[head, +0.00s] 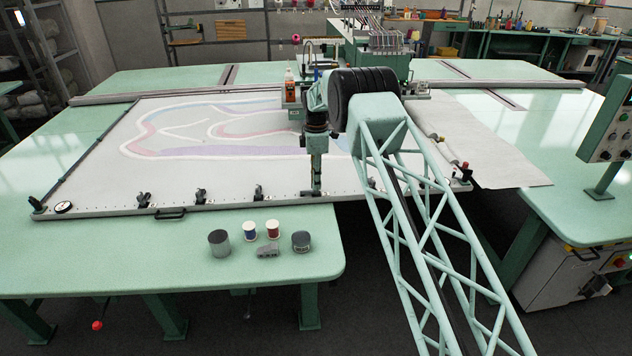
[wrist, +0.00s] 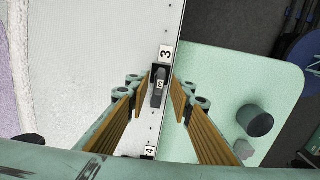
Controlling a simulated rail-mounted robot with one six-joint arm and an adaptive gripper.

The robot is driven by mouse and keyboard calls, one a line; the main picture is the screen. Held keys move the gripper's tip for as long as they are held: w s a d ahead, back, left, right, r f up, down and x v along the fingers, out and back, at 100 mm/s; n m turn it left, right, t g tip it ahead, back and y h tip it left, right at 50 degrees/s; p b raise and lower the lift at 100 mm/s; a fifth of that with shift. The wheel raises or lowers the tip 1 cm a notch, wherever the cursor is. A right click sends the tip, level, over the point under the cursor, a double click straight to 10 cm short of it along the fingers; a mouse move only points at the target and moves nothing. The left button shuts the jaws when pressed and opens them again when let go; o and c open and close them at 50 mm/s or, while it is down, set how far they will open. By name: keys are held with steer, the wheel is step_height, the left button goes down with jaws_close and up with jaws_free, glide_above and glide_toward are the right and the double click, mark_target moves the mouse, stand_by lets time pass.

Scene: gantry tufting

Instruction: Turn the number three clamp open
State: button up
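The number three clamp (wrist: 160,87) is a dark lever on the pale frame edge, beside a white label reading 3 (wrist: 166,52). My gripper (wrist: 162,92) is open in the wrist view, its two tan-padded fingers on either side of the clamp. A narrow gap seems to show at each side; I cannot tell whether a pad touches it. In the head view my gripper (head: 316,188) points straight down at the frame's front rail and hides the clamp there.
Other dark clamps (head: 258,191) (head: 200,195) (head: 143,199) stand along the front rail (head: 228,204) to the left. A label reading 4 (wrist: 150,151) shows in the wrist view. A grey tin (head: 219,242) and thread spools (head: 272,229) stand on the green table (head: 150,265) in front.

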steer(key=shift+r, duration=0.15)
step_height(320, 180, up, 12)
stand_by(0.9)
stand_by(0.3)
